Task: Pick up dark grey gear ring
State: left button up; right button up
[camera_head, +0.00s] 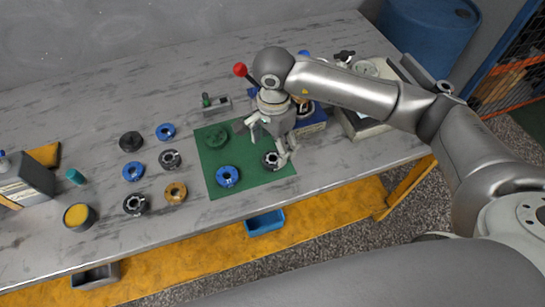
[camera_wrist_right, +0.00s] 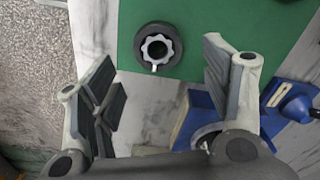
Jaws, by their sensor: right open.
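A dark grey gear ring (camera_head: 266,162) with a lighter toothed inner part lies flat on the green mat (camera_head: 246,184), near its right side. In the right wrist view the ring (camera_wrist_right: 140,41) is at the upper middle, on the mat (camera_wrist_right: 200,18). My right gripper (camera_head: 270,140) is open above the mat's right part, close to the ring. In its wrist view the fingers (camera_wrist_right: 158,92) are wide apart with nothing between them, and the ring shows beyond them. My left gripper is not in view.
The table's front edge is close to the mat.

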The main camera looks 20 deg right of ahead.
aim_at(273, 155)
jog(key=f, duration=0.2)
jog(key=f+p, duration=0.1)
jog(key=shift+s+a+f, duration=0.2)
jog(key=shift+s+f, duration=0.05)
jog(key=shift+f, duration=0.05)
jog(key=shift+w+f, duration=0.1)
jog(key=shift+f, duration=0.45)
jog(key=c, duration=0.4)
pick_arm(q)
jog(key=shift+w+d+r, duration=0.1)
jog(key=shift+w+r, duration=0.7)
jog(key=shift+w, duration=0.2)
pick_arm(e)
jog(key=c, duration=1)
jog(key=shift+o, duration=0.2)
